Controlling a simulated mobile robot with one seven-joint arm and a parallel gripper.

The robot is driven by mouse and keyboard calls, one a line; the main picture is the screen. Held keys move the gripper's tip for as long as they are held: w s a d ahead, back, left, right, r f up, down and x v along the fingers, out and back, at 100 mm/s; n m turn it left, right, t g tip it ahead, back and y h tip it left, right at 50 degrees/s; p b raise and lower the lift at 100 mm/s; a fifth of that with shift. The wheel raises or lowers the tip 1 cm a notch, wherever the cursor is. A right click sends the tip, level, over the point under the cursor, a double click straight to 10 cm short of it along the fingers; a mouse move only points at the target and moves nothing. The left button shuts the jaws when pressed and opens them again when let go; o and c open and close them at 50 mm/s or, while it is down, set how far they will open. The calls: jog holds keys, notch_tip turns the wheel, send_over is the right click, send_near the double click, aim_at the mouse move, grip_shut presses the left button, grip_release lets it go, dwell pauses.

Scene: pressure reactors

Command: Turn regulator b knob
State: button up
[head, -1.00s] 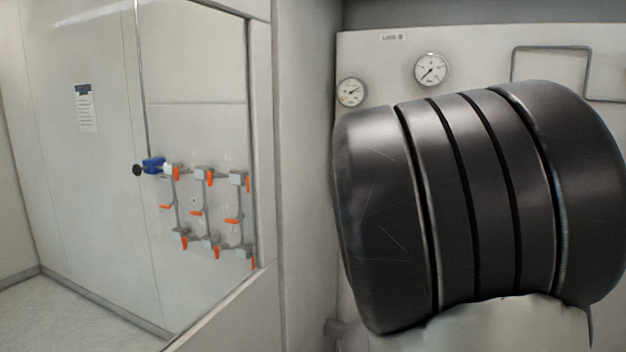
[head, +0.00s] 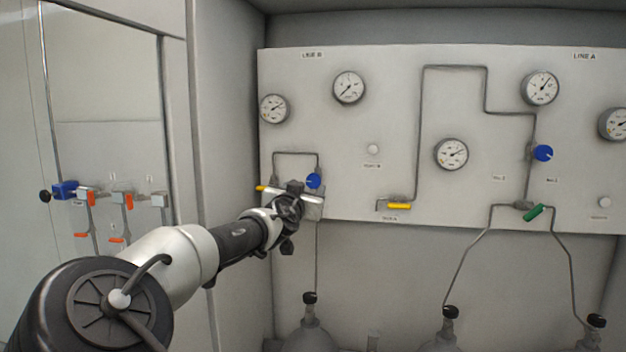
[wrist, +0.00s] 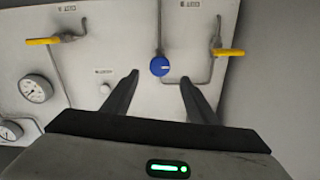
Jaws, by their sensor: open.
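The blue regulator knob (head: 314,180) sits on the wall panel under the LINE B label, at the end of a thin pipe loop. In the wrist view the blue knob (wrist: 160,66) shows a white mark and appears between and just beyond my two fingertips. My gripper (wrist: 159,77) is open and empty, with a finger on each side of the knob in the picture. The gap in depth is hard to judge. In the head view my gripper (head: 303,197) is just below and left of the knob, partly hidden by my arm.
A yellow valve handle (head: 398,206), another blue knob (head: 543,153) and a green handle (head: 534,213) are on the same panel. Several gauges (head: 349,87) sit above. Gas cylinders (head: 308,335) stand below. A side wall (head: 230,110) is left of the panel.

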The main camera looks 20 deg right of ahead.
aim_at(313, 182)
jog(key=p+x, duration=0.2)
jog(key=x, duration=0.6)
jog(key=shift+d+r, duration=0.1)
jog(key=shift+w+d, duration=0.35)
jog(key=shift+w, duration=0.15)
jog(key=c, duration=1.1)
jog(key=shift+o, duration=0.2)
jog(key=shift+f, duration=0.2)
